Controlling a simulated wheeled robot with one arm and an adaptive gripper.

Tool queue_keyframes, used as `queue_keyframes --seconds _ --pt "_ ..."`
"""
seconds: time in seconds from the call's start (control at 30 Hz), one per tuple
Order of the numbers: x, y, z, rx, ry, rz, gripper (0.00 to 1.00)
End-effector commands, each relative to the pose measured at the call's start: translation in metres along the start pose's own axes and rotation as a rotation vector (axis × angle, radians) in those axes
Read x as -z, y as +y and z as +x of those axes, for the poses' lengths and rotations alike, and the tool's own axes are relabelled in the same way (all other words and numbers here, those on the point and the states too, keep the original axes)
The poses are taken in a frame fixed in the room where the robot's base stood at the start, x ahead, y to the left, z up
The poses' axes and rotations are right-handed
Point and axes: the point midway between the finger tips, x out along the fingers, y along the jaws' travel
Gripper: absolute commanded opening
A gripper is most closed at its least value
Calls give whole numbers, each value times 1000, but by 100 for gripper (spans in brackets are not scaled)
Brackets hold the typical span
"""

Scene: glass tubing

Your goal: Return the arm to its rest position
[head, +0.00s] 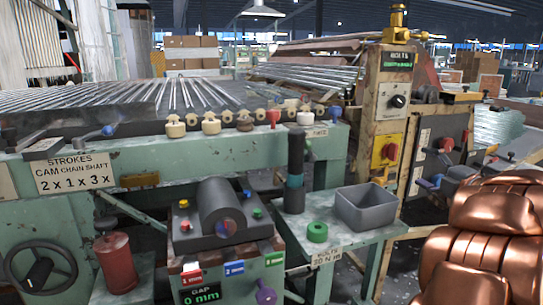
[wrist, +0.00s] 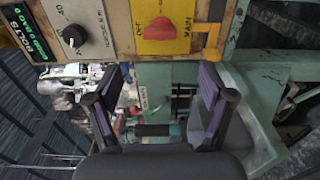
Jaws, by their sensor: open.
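My gripper (wrist: 160,84) shows in the wrist view with its two dark fingers spread wide apart. Nothing is held between them. It faces the machine's control post, with the yellow panel and red knob (wrist: 160,29) above the fingers in the picture. The fingers do not show in the head view. A copper-coloured part of my arm (head: 490,235) fills the lower right of the head view.
A green table (head: 352,240) carries a grey bin (head: 366,207), a green ring (head: 317,232) and a dark upright cylinder (head: 295,170). The control post (head: 383,120) stands behind it. Tubing rollers (head: 180,95) lie further back.

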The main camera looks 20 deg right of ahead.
Motion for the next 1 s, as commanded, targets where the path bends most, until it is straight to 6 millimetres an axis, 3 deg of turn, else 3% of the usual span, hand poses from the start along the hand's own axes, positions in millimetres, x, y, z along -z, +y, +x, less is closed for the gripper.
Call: queue_keyframes --seconds 0.17,0.27,0.43,0.7,1.0 --pt "0 12 5 -3 -19 5 81" --pt "-2 36 15 -5 -75 22 81" --pt "-4 94 33 -16 -234 90 81" --pt "4 156 39 -15 -489 290 81" --pt "45 181 20 65 -729 589 81"
